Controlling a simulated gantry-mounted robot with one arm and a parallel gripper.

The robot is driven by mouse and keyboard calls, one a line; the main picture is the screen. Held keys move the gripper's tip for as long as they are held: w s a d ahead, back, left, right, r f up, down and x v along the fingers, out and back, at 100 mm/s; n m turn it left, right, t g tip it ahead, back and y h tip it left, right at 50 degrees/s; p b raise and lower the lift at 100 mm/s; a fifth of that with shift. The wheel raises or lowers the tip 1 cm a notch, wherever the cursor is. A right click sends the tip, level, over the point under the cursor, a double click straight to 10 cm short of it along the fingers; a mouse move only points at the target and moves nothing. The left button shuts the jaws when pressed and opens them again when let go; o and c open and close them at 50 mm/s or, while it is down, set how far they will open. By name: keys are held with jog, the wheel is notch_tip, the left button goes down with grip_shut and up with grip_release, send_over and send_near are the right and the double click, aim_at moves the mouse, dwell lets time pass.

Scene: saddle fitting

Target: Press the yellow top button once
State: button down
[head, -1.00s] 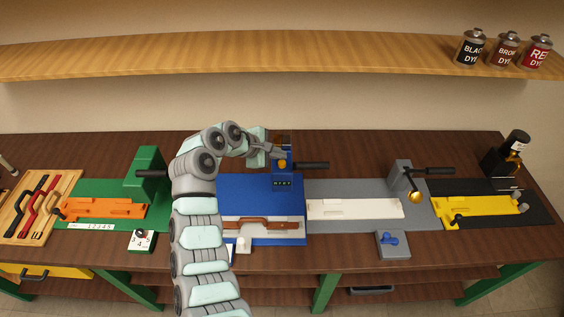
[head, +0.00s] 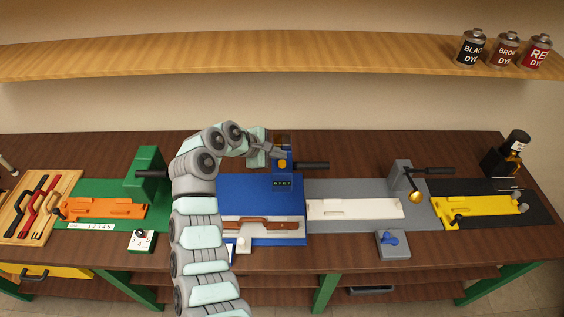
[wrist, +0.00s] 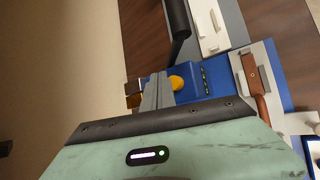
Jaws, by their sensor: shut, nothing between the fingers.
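A round yellow button (head: 282,164) shows on the upper part of the blue press (head: 282,182) in the head view. It also shows in the wrist view (wrist: 177,83), just right of my fingers. My gripper (head: 279,154) is shut and empty, close to the top of the press and beside the button. In the wrist view my gripper's fingers (wrist: 158,78) lie together in front of the blue post. A brown and yellow block (wrist: 133,95) sits left of the fingers, partly hidden. I cannot tell whether the fingers touch the button.
A black handle (head: 314,166) sticks out right of the press. A brown strap piece (head: 262,225) lies on the press's bed. A green station (head: 150,175) stands left and a grey station (head: 401,174) right. A shelf (head: 250,55) runs above.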

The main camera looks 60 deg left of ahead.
aim_at(279, 164)
jog(key=shift+f, duration=0.1)
dwell(0.3)
jog(key=shift+f+p, duration=0.3)
jog(key=shift+p, duration=0.05)
jog(key=shift+f, duration=0.65)
dwell(0.7)
jog(key=shift+r+p, duration=1.05)
jog(key=shift+p, duration=0.15)
notch_tip(279, 164, up, 5)
jog(key=p, duration=0.4)
jog(key=shift+r+p, duration=0.1)
jog(key=shift+p, duration=0.25)
